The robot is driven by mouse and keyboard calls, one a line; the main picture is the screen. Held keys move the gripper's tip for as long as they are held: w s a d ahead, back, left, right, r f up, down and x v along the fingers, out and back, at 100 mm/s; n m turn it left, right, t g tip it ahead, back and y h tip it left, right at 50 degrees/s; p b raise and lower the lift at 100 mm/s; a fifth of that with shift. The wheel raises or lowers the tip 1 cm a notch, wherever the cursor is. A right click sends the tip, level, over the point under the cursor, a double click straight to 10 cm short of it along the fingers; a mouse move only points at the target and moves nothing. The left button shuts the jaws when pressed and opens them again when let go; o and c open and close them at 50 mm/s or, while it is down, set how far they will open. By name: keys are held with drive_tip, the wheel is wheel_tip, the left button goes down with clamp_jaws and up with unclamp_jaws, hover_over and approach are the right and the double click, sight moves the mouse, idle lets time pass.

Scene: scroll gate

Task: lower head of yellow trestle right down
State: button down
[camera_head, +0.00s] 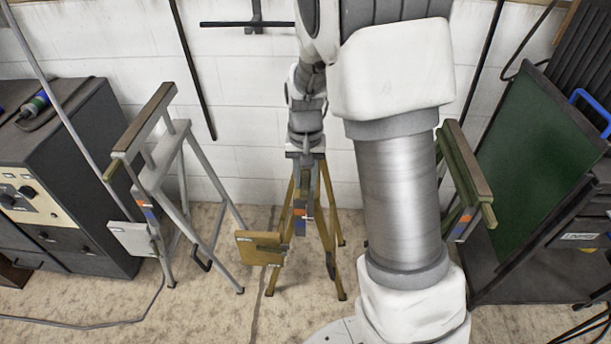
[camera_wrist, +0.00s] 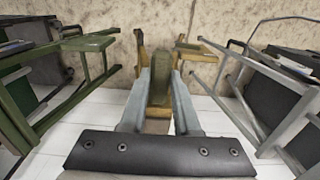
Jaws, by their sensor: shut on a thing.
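The yellow trestle (camera_head: 325,225) stands on the floor near the white wall, in the middle of the head view. Its splayed legs, a flat yellow plate (camera_head: 259,247) and a post with orange and blue marks show. My gripper (camera_head: 305,152) is above it, pointing down at its top. In the wrist view the fingers of my gripper (camera_wrist: 160,78) are shut on the trestle's head (camera_wrist: 158,88), one on each side. Yellow parts of the trestle (camera_wrist: 200,50) show beyond the fingers. In the head view my gripper and wrist hide most of the head.
A grey trestle (camera_head: 185,165) stands to the left, beside a dark cabinet (camera_head: 75,140). A green trestle (camera_head: 463,170) stands to the right, partly behind my arm. A dark green panel (camera_head: 540,165) is farther right. Bare floor (camera_head: 215,310) lies in front.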

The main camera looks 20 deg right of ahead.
wheel_tip(320, 180, down, 10)
drive_tip(key=b, duration=0.4)
drive_tip(key=shift+r, duration=0.15)
drive_tip(key=shift+s, duration=0.1)
drive_tip(key=c, duration=0.6)
unclamp_jaws()
drive_tip(key=shift+c, duration=0.2)
wheel_tip(320, 180, up, 17)
drive_tip(key=p, duration=0.3)
drive_tip(key=shift+r+p, duration=0.2)
drive_tip(key=shift+p, duration=0.15)
drive_tip(key=shift+r, duration=0.1)
drive_tip(key=s+r+n+t+p, duration=0.3)
drive_tip(key=s+r+t+p, duration=0.2)
drive_tip(key=s+r, duration=1.4)
drive_tip(key=s+p, duration=0.1)
drive_tip(key=p, duration=0.2)
drive_tip(key=shift+r+n+t+p, duration=0.3)
drive_tip(key=shift+r, duration=0.05)
